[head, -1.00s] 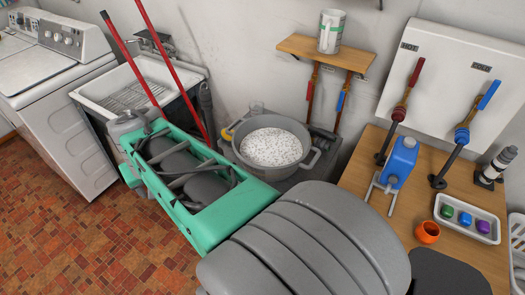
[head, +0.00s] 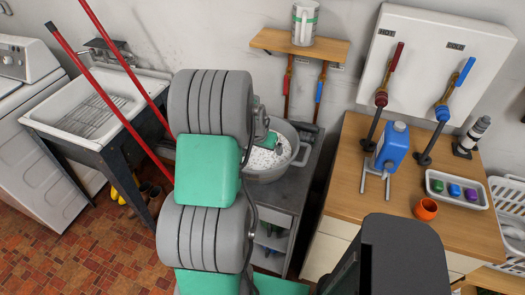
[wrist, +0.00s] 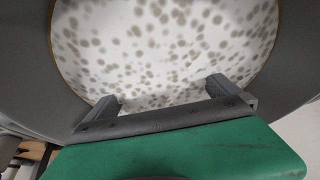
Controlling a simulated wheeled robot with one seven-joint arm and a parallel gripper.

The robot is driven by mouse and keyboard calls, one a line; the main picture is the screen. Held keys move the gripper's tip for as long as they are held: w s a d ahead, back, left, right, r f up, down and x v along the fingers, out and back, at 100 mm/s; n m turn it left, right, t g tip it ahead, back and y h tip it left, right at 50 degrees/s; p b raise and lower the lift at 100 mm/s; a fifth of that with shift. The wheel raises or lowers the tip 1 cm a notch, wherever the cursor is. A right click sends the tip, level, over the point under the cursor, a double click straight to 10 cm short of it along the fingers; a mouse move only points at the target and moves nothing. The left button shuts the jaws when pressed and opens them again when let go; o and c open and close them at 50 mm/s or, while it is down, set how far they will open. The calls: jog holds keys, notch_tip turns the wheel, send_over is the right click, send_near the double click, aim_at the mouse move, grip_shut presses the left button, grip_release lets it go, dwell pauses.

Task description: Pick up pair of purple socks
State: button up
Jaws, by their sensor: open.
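No pair of purple socks can be made out for certain. A small purple item (head: 471,195) lies at the right end of a white tray (head: 440,178) on the wooden counter; it is too small to tell what it is. My gripper (wrist: 162,97) is open and empty in the wrist view, over white speckled contents (wrist: 170,50) in a grey tub. In the head view the tub (head: 285,173) stands on a grey cabinet behind my arm, which hides its left part. The speckled contents (head: 263,160) show there too. Anything beneath their surface is hidden.
The wooden counter (head: 360,190) at right holds a blue jug (head: 392,147), an orange cup (head: 427,209) and two upright levers. A wooden shelf (head: 300,44) with a white can hangs above the tub. A sink (head: 90,105) and red poles stand left.

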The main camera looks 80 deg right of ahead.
jog(key=shift+d+f, duration=0.15)
jog(key=shift+f, duration=0.25)
jog(key=shift+r, duration=0.1)
jog(key=c, duration=1.6)
